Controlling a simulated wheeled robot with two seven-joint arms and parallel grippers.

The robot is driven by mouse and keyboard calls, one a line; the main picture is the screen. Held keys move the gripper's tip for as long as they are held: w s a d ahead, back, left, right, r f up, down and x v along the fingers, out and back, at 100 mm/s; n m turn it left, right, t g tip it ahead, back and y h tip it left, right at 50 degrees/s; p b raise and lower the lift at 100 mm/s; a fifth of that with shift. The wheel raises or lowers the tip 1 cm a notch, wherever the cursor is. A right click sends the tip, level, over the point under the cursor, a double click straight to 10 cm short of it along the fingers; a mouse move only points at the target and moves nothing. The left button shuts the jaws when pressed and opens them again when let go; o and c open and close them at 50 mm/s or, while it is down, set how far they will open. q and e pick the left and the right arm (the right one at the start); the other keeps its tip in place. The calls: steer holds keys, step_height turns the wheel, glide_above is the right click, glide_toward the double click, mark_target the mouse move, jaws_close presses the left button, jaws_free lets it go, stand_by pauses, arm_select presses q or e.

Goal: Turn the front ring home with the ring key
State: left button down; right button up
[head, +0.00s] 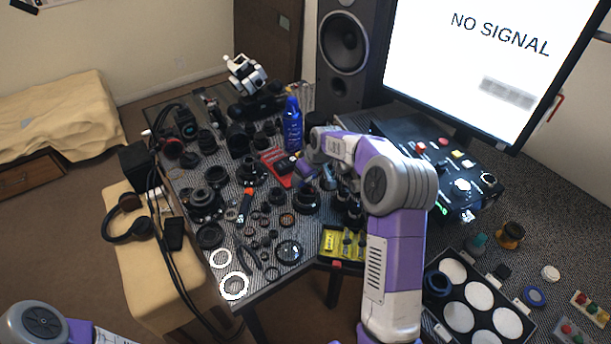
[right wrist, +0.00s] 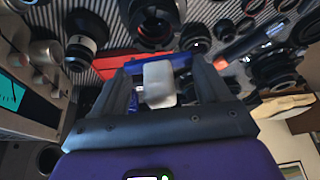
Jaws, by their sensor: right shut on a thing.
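My right gripper (head: 300,168) reaches over the middle of the table, beside a red tray (head: 281,180). In the right wrist view the fingers (right wrist: 165,82) are shut on a small pale grey block (right wrist: 160,84) with a blue bar (right wrist: 178,62) at its far end. This looks like the ring key, though the fingers hide part of it. A black lens barrel (head: 307,202) stands just below the gripper in the head view. I cannot tell which part is the front ring, or whether the key touches it. Only my left arm's links show, at the lower left.
Many dark lens parts and rings crowd the table. A blue bottle (head: 292,125) stands behind the gripper. A yellow tray (head: 343,244) lies at the front edge, and a black control box (head: 450,160) stands at right. Two white rings (head: 234,286) lie at the front left.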

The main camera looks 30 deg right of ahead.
step_height(320, 180, down, 2)
steer(key=shift+f+b, duration=0.15)
steer(key=shift+b, duration=0.5)
steer(key=shift+f+b, duration=0.35)
steer(key=shift+f, duration=0.4)
stand_by(1.3)
